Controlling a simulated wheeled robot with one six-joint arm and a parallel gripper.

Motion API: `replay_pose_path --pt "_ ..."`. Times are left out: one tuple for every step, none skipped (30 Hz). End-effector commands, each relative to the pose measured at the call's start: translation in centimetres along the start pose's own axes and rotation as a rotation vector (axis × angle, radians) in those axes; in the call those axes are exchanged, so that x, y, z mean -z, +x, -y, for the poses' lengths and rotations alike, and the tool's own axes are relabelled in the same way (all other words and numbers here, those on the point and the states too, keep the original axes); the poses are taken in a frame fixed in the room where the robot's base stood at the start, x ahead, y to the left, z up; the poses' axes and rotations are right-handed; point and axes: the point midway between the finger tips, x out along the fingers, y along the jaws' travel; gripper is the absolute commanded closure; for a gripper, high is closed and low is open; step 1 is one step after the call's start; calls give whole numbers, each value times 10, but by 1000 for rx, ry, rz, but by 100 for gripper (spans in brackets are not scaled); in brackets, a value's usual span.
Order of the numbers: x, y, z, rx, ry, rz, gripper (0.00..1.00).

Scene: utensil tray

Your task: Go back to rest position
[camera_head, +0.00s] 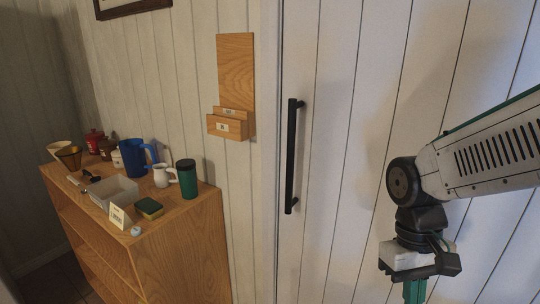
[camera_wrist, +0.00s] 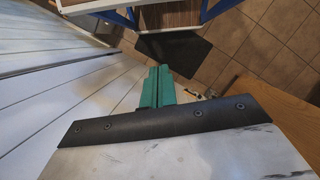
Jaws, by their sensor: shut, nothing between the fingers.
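My gripper (camera_head: 415,291) hangs pointing down at the right of the head view, in front of the white panelled door and apart from everything. Its green fingers also show in the wrist view (camera_wrist: 157,86), pressed together with nothing between them. In the head view the fingertips are cut off by the bottom edge. The utensil tray (camera_head: 112,192), a pale box, sits on the wooden shelf unit (camera_head: 180,228) at the left, far from my gripper.
On the shelf unit stand a blue pitcher (camera_head: 134,158), a green tumbler (camera_head: 187,178), a white jug (camera_head: 161,175), a sponge (camera_head: 149,208) and a small card (camera_head: 119,217). A black door handle (camera_head: 292,157) sticks out mid-view. Tiled floor (camera_wrist: 262,45) shows in the wrist view.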

Motion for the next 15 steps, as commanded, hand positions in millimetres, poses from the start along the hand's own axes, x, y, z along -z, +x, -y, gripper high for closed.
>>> replay_pose_path --pt "-13 -10 -2 6 16 -38 100" --pt "-21 -14 -4 10 24 -56 100" --pt "-30 -19 -5 14 35 -82 100" --pt "-37 -23 -6 17 43 -105 100" --pt "-43 -27 -7 19 51 -129 100" --pt "-51 -31 -9 22 61 -162 100" --pt "-56 -34 -10 23 69 -190 100" --pt "-60 -38 -11 24 76 -218 100" --pt "-66 -42 -12 25 86 -254 100" --pt "-69 -45 -13 25 93 -279 100" --pt "-73 -48 -14 25 99 -302 100" --pt "-77 -52 -15 25 106 -331 100" --pt "-79 -55 -16 24 111 -351 100" --pt "-81 -58 -17 24 116 -368 100" --pt "-84 -61 -18 24 122 -388 100"
